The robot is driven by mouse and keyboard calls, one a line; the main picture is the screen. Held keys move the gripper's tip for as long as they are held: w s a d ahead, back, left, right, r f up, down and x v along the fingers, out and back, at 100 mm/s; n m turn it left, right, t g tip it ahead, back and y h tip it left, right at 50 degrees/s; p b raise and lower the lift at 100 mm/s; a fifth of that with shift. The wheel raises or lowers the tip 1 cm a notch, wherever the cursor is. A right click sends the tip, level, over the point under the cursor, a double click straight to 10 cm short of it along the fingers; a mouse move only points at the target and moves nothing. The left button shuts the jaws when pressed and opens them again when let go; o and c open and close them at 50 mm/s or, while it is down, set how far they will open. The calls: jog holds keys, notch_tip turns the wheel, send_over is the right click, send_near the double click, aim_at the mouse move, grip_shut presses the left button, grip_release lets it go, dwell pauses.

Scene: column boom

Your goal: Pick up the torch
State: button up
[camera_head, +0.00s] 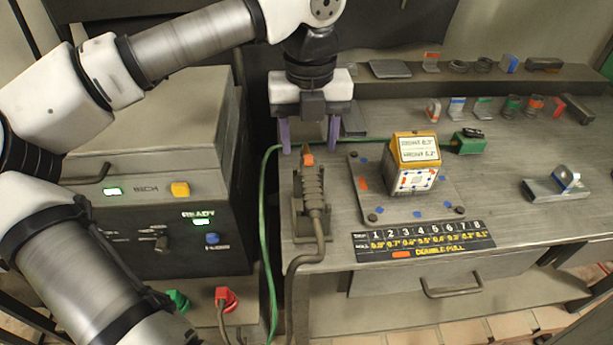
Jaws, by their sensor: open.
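The torch (313,190) is a grey ribbed handle with an orange part at its top end. It rests in a grey holder (298,220) near the left edge of the workbench. A grey cable runs from its lower end down over the bench front. My gripper (308,148) has two purple fingers pointing down, open and empty. The fingertips show just above and behind the torch's orange end in the picture. I cannot tell the exact height gap between them.
A yellow-and-white block (413,165) stands on a metal plate (363,198) right of the torch. A green clamp (467,142) lies beyond it. A welding machine (160,210) stands left. A green cable (266,220) runs between machine and bench. Small parts line the back shelf (400,90).

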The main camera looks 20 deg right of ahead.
aim_at(310, 173)
notch_tip(310, 173, down, 5)
jog(key=shift+f+p, duration=0.1)
jog(key=shift+p, duration=0.2)
jog(key=shift+s+d+f+p, duration=0.1)
jog(key=shift+f+p, duration=0.9)
jog(key=shift+f, duration=1.65)
jog(key=shift+c, duration=0.4)
jog(key=c, duration=1)
